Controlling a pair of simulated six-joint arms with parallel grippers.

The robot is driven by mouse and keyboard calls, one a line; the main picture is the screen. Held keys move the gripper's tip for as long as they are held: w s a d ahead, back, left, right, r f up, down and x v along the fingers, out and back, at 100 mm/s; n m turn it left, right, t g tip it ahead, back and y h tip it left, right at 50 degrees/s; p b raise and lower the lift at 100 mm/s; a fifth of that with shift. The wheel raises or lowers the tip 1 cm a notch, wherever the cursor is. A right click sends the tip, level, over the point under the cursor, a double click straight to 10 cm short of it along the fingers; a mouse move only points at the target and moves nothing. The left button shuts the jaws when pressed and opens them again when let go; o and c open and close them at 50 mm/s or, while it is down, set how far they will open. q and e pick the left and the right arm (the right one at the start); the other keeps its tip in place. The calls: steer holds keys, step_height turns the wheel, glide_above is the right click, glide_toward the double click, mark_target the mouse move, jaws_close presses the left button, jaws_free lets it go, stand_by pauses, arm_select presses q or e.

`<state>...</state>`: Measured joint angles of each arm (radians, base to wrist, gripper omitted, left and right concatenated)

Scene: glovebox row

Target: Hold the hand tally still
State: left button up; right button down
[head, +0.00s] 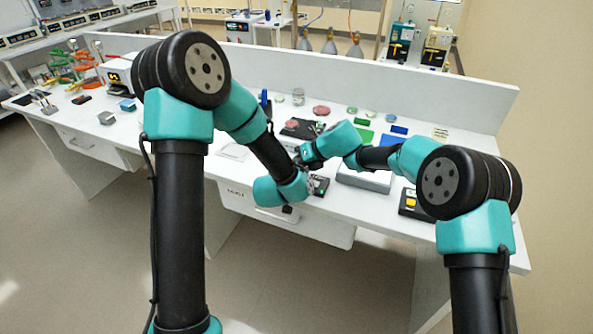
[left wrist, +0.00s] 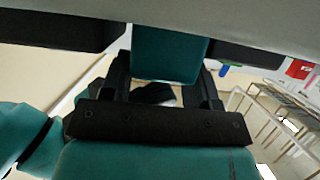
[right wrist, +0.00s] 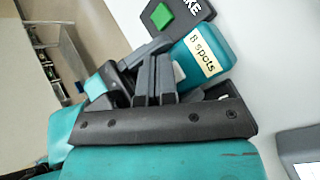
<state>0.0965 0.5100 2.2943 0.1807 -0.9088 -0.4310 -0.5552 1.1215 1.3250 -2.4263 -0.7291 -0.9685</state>
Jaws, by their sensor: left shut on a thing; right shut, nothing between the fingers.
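A small teal body with a cream "8 spots" label, which I take to be the hand tally (right wrist: 215,38), shows in the right wrist view beyond my fingers. In the left wrist view a teal block, apparently the same tally (left wrist: 168,52), sits between the fingers of my left gripper (left wrist: 165,92), shut on it. In the head view my left gripper (head: 309,183) is low near the table's front edge; the arms largely hide the tally. My right gripper (right wrist: 155,78) is shut and empty, close to the tally; whether it touches cannot be told. It also shows in the head view (head: 301,160).
A dark device with a green button (right wrist: 161,15) and partly hidden lettering lies beside the tally. A grey flat-topped box (head: 365,178) stands right of the grippers. Coloured lids, pads and a jar (head: 298,97) lie towards the back wall. Bare white table shows around them.

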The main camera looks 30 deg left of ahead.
steer(key=shift+f, duration=0.4)
steer(key=shift+s+r, duration=0.1)
stand_by(0.3)
steer(key=shift+r, duration=0.9)
steer(key=shift+r, duration=0.1)
steer(key=shift+r, duration=2.45)
steer(key=shift+r, duration=0.1)
stand_by(0.5)
step_height(320, 180, up, 4)
steer(key=shift+f, duration=0.1)
steer(key=shift+f, duration=0.1)
